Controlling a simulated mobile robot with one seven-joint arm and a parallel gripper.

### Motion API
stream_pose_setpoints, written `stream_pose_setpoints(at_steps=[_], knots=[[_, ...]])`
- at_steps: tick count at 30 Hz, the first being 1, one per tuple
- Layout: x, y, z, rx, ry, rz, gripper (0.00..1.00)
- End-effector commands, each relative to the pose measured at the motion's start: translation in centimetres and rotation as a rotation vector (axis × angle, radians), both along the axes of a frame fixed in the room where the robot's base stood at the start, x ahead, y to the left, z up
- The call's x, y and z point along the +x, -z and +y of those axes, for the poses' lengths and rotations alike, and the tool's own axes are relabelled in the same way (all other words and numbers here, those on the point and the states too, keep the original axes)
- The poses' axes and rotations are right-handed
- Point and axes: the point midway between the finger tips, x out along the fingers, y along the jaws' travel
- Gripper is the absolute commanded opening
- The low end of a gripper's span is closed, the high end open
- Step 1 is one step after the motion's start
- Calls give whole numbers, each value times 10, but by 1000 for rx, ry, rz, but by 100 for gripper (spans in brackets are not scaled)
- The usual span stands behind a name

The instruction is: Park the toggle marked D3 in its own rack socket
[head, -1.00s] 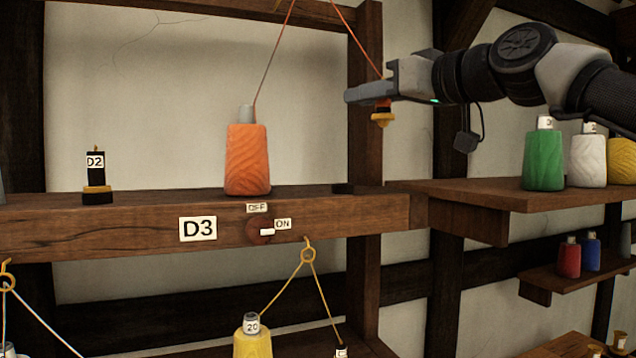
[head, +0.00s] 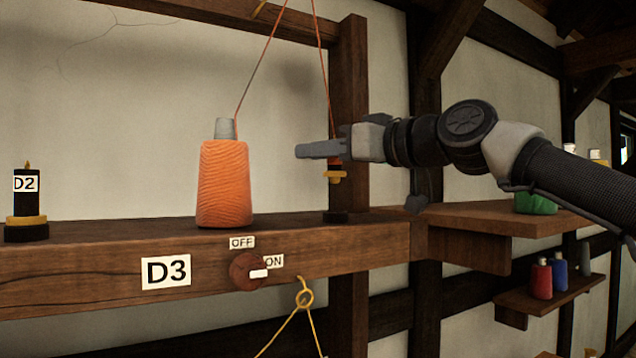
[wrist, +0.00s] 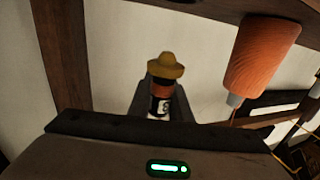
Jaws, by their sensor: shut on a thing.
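My gripper (head: 318,150) is shut on a toggle with a yellow flanged end (head: 335,175). In the wrist view the toggle's yellow end (wrist: 165,66) stands out between the fingers, and its pale label is mostly hidden and unreadable. An orange cord (head: 323,70) comes down to the toggle. A small dark socket (head: 336,216) sits on the rack beam (head: 90,270), below the toggle with a gap between them. The D3 plate (head: 166,271) is on the beam's front. A round knob (head: 246,271) beside it has its white mark toward ON.
An orange bobbin (head: 224,185) stands on the beam left of my gripper, its cord running upward. The D2 toggle (head: 26,197) stands upright at far left. A wooden post (head: 350,70) rises behind my gripper. A shelf (head: 480,228) extends at right.

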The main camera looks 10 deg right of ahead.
Motion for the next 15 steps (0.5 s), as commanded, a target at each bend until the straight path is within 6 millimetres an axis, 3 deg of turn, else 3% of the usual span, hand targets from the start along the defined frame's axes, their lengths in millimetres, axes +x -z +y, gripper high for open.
stream_pose_setpoints(at_steps=[7, 15], knots=[[0, 36, 0, 0, -1, 1, 0], [0, 40, 0, 0, 0, 0, 0]])
